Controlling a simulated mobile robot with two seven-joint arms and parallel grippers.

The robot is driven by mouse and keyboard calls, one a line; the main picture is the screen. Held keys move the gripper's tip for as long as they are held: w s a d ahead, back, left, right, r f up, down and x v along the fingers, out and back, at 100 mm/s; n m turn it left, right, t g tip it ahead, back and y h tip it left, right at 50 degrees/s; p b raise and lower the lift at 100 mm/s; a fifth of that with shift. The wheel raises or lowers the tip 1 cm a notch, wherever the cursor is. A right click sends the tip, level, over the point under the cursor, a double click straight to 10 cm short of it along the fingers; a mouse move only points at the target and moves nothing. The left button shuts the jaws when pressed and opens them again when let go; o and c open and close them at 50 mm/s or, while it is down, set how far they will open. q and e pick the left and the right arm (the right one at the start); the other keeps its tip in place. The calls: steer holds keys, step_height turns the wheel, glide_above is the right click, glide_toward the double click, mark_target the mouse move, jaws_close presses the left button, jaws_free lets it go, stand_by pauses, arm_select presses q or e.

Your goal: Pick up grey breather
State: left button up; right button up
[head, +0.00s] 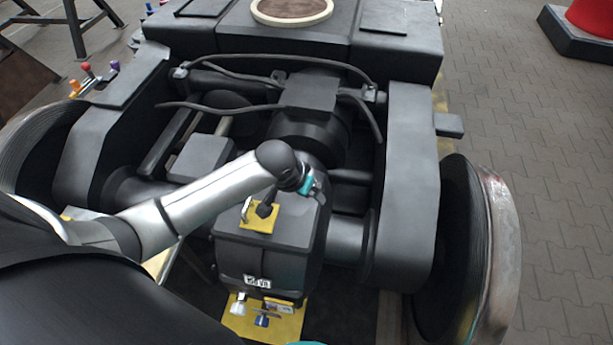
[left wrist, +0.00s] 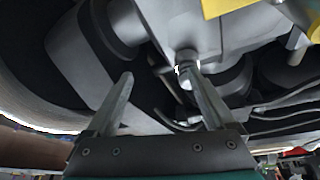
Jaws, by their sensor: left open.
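My left arm reaches in from the left in the head view, and its teal-banded wrist (head: 310,187) is over the dark gearbox (head: 265,245). The left gripper's fingers are hard to make out there. In the left wrist view the left gripper (left wrist: 166,82) is open, with nothing seen held between its fingers. A small pale grey fitting (left wrist: 185,68), possibly the grey breather, shows by the right fingertip; I cannot tell whether they touch. A dark knob (head: 265,209) stands on the upper yellow plate (head: 258,224) in the head view. The right gripper is not seen.
A lower yellow plate (head: 245,325) carries a white fitting (head: 238,304) and a blue one (head: 262,320). Curved hoses (head: 290,60) cross the bogie frame behind my arm.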

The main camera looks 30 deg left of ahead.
arm_select(q)
steer(key=w+a+r+n, duration=0.1)
steer(key=w+a+r, duration=0.25)
steer(key=r, duration=0.35)
steer(key=shift+y, duration=0.4)
steer(key=shift+a+b+x, duration=0.2)
steer(key=shift+b+x, duration=2.7)
steer(key=shift+x, duration=2.2)
steer(key=shift+w+a+f+b, duration=0.15)
steer(key=shift+w+f+b, duration=0.2)
steer(key=shift+f+b, duration=0.25)
steer(key=shift+w+a+f+b, duration=0.1)
steer(key=shift+w+f+b, duration=0.1)
steer(key=shift+f+b, duration=0.15)
steer(key=shift+b+x, duration=0.5)
steer(key=shift+x, duration=0.35)
steer(key=shift+w+f, duration=0.1)
steer(key=shift+f, duration=0.1)
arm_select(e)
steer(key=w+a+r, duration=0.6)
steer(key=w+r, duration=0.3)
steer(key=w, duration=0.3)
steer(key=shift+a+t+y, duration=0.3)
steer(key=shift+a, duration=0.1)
